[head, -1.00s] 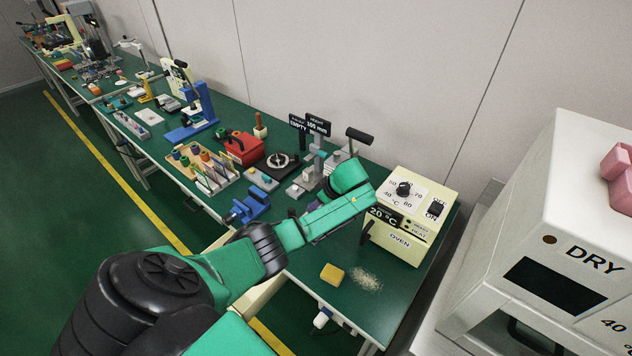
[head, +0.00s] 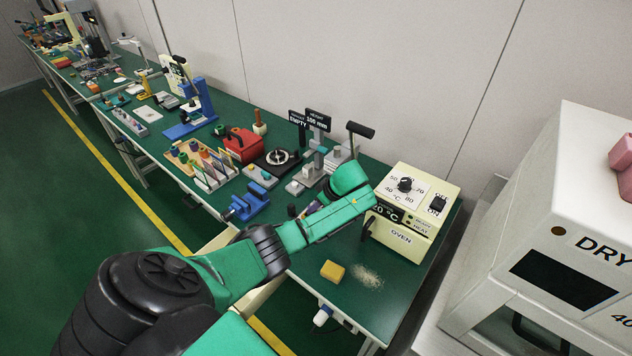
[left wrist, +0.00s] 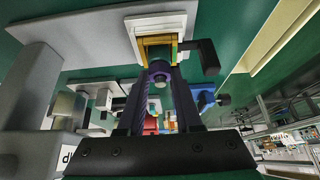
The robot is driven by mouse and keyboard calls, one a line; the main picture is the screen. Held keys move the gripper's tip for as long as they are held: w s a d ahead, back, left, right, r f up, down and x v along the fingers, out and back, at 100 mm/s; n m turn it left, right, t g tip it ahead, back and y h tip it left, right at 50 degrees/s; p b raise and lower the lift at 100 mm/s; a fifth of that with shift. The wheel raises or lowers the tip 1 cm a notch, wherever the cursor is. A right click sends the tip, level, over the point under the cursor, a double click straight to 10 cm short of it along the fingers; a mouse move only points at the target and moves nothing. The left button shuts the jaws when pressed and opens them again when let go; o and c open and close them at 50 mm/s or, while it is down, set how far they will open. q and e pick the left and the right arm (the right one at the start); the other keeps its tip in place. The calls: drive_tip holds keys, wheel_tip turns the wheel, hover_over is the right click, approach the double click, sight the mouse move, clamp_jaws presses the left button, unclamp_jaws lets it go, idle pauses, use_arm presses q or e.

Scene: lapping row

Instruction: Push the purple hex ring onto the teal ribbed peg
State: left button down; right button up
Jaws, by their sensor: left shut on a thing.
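My left gripper (left wrist: 159,72) is shut on the purple hex ring (left wrist: 158,66), which shows between its dark fingertips in the left wrist view. The fingers partly cover the ring. In the head view my forearm hides most of this gripper. A small teal-topped piece (head: 265,175) sits on a grey block left of my arm in the head view; it may be the teal ribbed peg, but ribs are too small to make out. Whether the ring touches any peg cannot be told. My right gripper is not in view.
A blue vise (head: 248,204) stands left of my forearm. A cream oven (head: 402,240) stands right of it, near a yellow block (head: 332,271). A red box (head: 242,146) and a black round plate (head: 272,168) lie farther back.

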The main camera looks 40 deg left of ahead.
use_arm(q)
drive_tip(key=shift+f, duration=0.2)
drive_tip(key=c, duration=0.5)
unclamp_jaws()
drive_tip(key=shift+r, duration=0.1)
drive_tip(key=v, duration=1.4)
drive_tip(key=shift+d+r, duration=0.15)
drive_tip(key=shift+r, duration=0.15)
drive_tip(key=shift+s+f, duration=0.1)
drive_tip(key=shift+f, duration=0.05)
